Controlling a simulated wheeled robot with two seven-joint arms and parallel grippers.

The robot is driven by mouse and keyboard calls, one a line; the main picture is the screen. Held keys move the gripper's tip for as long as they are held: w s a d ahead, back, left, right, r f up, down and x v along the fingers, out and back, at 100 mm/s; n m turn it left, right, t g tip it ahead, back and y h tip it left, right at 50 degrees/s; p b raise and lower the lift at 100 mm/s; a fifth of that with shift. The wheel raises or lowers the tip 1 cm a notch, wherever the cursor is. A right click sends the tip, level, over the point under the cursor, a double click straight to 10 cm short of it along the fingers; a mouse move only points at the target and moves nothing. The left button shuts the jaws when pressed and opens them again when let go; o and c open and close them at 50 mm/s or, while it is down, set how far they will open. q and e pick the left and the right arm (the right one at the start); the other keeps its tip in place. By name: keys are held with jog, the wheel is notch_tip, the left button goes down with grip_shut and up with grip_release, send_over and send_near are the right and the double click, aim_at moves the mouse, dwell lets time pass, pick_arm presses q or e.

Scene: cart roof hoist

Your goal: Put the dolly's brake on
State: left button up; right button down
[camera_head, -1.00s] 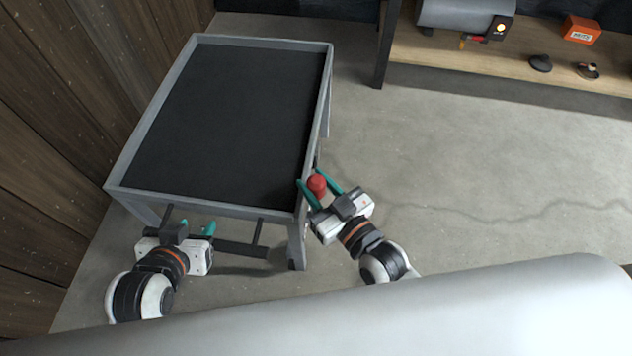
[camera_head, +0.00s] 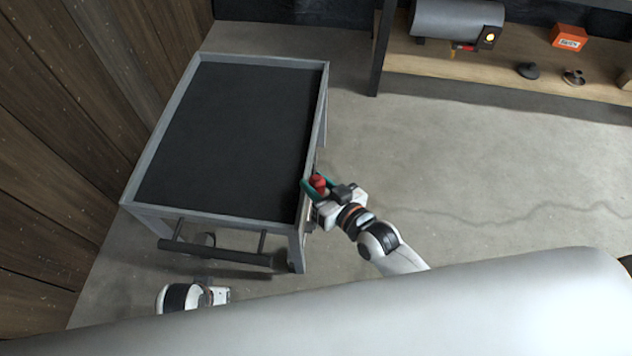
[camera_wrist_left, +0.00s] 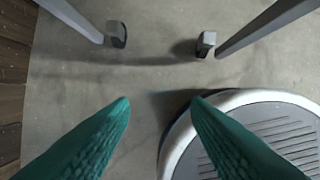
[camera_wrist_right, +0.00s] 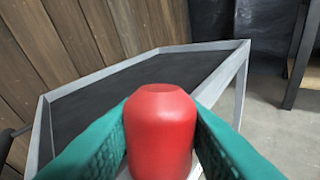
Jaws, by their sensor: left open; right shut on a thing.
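The dolly (camera_head: 152,162) is a grey-framed cart with a black top, a dark push bar (camera_head: 220,253) at its near end and wheels below. A red knob (camera_head: 318,183), the brake's by its look, is at its near right side. My right gripper (camera_head: 312,186) is shut on the knob, which fills the space between the teal fingers in the right wrist view (camera_wrist_right: 161,135). The knob's lower part is hidden. My left gripper (camera_wrist_left: 160,103) is open and empty above the floor in the left wrist view. Its fingers do not show in the head view.
A wooden shelf (camera_head: 475,70) at the back right holds a grey cylinder (camera_head: 455,20), an orange box (camera_head: 569,37) and small dark items. A plank wall (camera_head: 60,120) stands close on the left. The floor right of the dolly is clear.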

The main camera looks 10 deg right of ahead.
jog(key=w+p, duration=0.1)
jog(key=w+m+g+p, duration=0.1)
jog(key=w+d+f+g+p, duration=0.1)
jog(key=shift+f, duration=0.1)
pick_arm(q)
jog(key=s+f, duration=0.5)
jog(key=f, duration=0.7)
jog(key=shift+s+a+g, duration=0.3)
jog(key=shift+a+g, duration=0.05)
jog(key=shift+g, duration=0.05)
pick_arm(e)
jog(key=shift+w+d+f+m+g, duration=0.15)
jog(key=shift+w+f+m+g, duration=0.15)
jog(key=shift+w+f+m, duration=0.1)
jog(key=c, duration=1)
grip_release()
jog(key=shift+s, duration=0.1)
jog(key=shift+s+r, duration=0.1)
pick_arm(q)
jog(key=s+f, duration=0.1)
jog(key=s+f+p, duration=0.2)
jog(key=s, duration=0.1)
jog(key=shift+s+a+f, duration=0.1)
jog(key=shift+a+f, duration=0.05)
jog(key=shift+a, duration=0.2)
pick_arm(e)
jog(key=v, duration=0.7)
